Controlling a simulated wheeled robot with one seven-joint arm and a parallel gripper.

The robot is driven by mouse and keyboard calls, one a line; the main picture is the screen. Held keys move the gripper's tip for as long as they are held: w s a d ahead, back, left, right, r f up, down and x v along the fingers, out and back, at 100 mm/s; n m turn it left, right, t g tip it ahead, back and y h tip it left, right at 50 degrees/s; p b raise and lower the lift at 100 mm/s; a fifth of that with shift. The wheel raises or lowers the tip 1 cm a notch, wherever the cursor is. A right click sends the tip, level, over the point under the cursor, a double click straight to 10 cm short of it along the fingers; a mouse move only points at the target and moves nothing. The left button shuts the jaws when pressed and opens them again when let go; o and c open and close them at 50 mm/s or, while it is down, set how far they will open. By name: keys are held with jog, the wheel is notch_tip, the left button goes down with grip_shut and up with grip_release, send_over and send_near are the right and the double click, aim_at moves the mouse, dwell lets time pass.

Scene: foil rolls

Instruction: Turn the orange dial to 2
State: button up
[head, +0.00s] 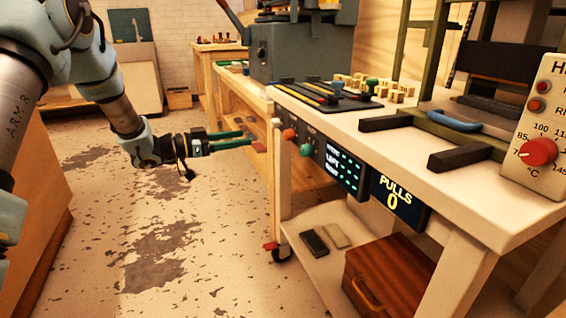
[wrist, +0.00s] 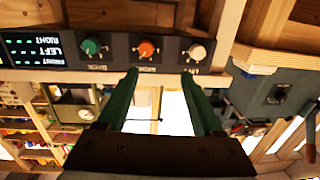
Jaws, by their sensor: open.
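The orange dial (head: 290,134) is on the dark control panel at the near left corner of the workbench. In the wrist view, which is upside down, the orange dial (wrist: 147,48) is between a green dial (wrist: 92,46) and a white dial (wrist: 196,51). My gripper (head: 247,138) is open and empty, left of the panel, with its green fingers pointing toward it. In the wrist view my gripper (wrist: 160,74) has its fingers apart, with the orange dial beyond the gap, not touched. The dial's number marks are too small to read.
A display (head: 345,170) with lit rows is right of the dials, and a PULLS 0 screen (head: 397,200) is beside it. A red dial (head: 538,152) is on a temperature box at right. A wooden box (head: 388,285) stands on the lower shelf. The floor below my gripper is clear.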

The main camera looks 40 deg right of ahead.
aim_at(285, 137)
jog(key=s+d+g+b, duration=0.1)
jog(key=s+d, duration=0.5)
jog(key=d, duration=0.4)
jog(key=shift+d+f+m, duration=0.2)
jog(key=shift+f+m, duration=0.2)
jog(key=shift+c, duration=0.4)
grip_shut()
